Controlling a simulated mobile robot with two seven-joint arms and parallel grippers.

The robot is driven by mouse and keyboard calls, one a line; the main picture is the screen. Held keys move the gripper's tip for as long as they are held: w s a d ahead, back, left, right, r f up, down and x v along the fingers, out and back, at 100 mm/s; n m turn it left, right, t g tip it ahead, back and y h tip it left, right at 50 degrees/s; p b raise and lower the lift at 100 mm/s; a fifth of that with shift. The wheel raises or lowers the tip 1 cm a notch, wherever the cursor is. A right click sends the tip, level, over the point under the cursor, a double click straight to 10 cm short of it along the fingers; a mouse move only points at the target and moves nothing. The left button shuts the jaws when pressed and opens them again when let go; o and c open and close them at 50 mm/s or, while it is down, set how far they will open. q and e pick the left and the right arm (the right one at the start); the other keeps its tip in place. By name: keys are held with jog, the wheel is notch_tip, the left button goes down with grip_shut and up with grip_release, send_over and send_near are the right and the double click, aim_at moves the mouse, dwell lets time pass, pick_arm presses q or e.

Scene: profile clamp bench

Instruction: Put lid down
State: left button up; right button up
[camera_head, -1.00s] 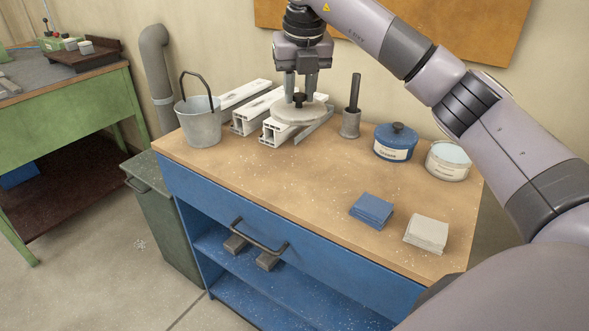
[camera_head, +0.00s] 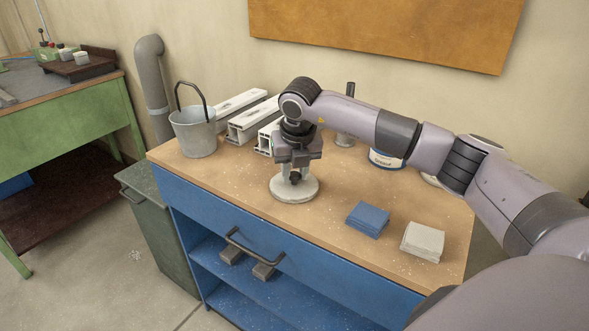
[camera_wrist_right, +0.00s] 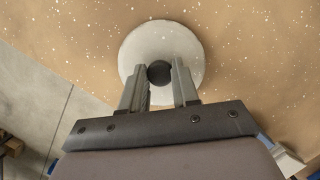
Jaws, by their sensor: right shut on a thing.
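The lid (camera_head: 294,191) is a round, pale grey disc with a dark knob on top. In the head view it is low over the wooden bench top, left of the blue cloths; whether it touches the wood I cannot tell. My right gripper (camera_head: 295,176) points down over it, shut on the knob. In the right wrist view the lid (camera_wrist_right: 160,48) lies flat beneath my right gripper (camera_wrist_right: 159,80), whose fingers stand on either side of the dark knob. My left gripper is not in view.
Folded blue cloths (camera_head: 368,219) and grey cloths (camera_head: 423,241) lie to the right on the bench top (camera_head: 330,230). A metal bucket (camera_head: 196,134) and white profiles (camera_head: 246,122) stand behind, left. A blue-bodied container (camera_head: 386,160) is partly hidden by my arm. The bench's front edge is near the lid.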

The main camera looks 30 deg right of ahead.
aim_at(297, 193)
jog(key=shift+f, duration=0.2)
jog(key=o, duration=1)
jog(key=shift+r, duration=0.1)
jog(key=shift+o, duration=0.2)
jog(key=shift+r, duration=0.4)
jog(key=v, duration=1.1)
jog(key=shift+s+r, duration=0.15)
jog(key=shift+r, duration=0.15)
jog(key=shift+a, duration=0.1)
